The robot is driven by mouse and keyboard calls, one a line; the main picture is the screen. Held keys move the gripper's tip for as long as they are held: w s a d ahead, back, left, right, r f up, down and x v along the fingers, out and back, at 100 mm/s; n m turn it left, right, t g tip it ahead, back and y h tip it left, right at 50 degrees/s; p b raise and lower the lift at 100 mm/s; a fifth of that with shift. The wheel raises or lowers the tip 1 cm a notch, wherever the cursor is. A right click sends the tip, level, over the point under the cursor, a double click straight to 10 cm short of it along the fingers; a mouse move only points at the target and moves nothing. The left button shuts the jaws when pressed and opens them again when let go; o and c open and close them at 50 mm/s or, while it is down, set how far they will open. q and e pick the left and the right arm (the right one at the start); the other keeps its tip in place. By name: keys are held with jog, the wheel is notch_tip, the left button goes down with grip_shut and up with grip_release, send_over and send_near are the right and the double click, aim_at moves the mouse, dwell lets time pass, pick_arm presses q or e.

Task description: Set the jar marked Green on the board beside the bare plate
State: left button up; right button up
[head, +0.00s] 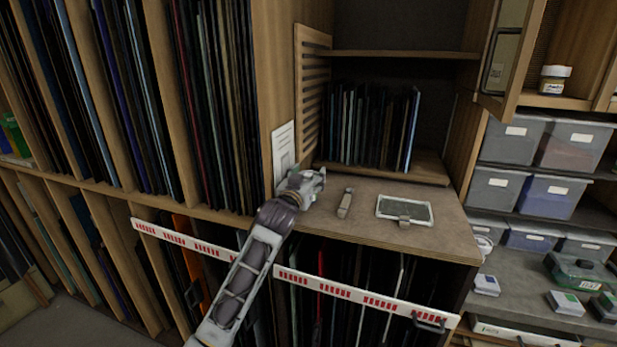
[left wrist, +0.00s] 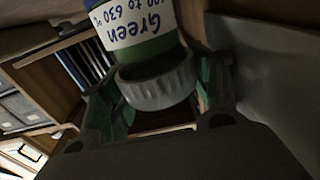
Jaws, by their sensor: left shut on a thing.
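The jar marked Green (left wrist: 140,35) shows in the left wrist view, with a white label over a green band and a grey ribbed lid. Its label reads upside down there. My left gripper (left wrist: 158,90) is shut on it, with the fingers on either side of the lid. In the head view my left gripper (head: 318,178) is over the left part of the wooden counter board (head: 372,232), and I cannot make out the jar there. A pale-rimmed flat plate (head: 405,210) lies on the board to the right of the gripper, with a small clip-like piece at its front edge.
A small narrow tool (head: 345,203) lies between gripper and plate. A rack of upright glass sheets (head: 370,130) stands behind. A cabinet door (head: 500,60) hangs open at right. Another jar (head: 555,79) stands on the right shelf. A red-and-white rail (head: 330,287) runs below the counter.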

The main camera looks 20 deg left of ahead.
pick_arm(q)
jog(key=shift+d+f+g, duration=0.2)
jog(key=shift+f+g, duration=0.1)
jog(key=shift+f, duration=0.9)
jog(key=o, duration=1.7)
jog(key=shift+o, duration=0.2)
jog(key=shift+s+f, duration=0.1)
jog(key=shift+s, duration=0.4)
jog(key=s, duration=0.2)
jog(key=s+r, duration=0.1)
jog(key=shift+s+a, duration=0.1)
jog(key=shift+a, duration=0.15)
jog(key=s+r, duration=0.1)
jog(key=s, duration=0.7)
jog(key=shift+a+r, duration=0.15)
jog(key=shift+w, duration=0.1)
